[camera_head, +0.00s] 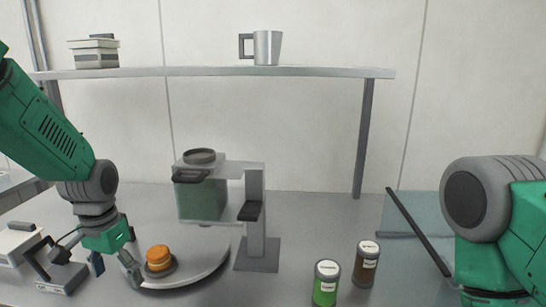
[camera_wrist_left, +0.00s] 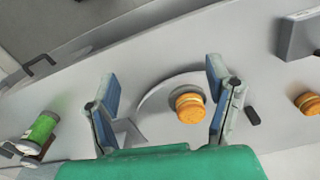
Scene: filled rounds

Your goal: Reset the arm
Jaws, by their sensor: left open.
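My left gripper (camera_head: 115,266) is open and empty, pointing down beside an orange stacked round item (camera_head: 158,258) on a small dark disc. In the left wrist view, the two blue-padded fingers of the left gripper (camera_wrist_left: 163,103) are spread apart, with an orange item (camera_wrist_left: 190,107) showing between them and beyond. I cannot tell its exact distance from the fingers. My right arm comes in at the right edge of the head view; its gripper is out of frame.
A round grey tray (camera_head: 205,273) lies under the orange item. A machine with a greenish container (camera_head: 203,201) stands behind it. A green jar (camera_head: 326,287) and a brown jar (camera_head: 366,266) stand at front centre-right. A shelf (camera_head: 210,71) holds a metal mug (camera_head: 267,48) and boxes (camera_head: 94,55).

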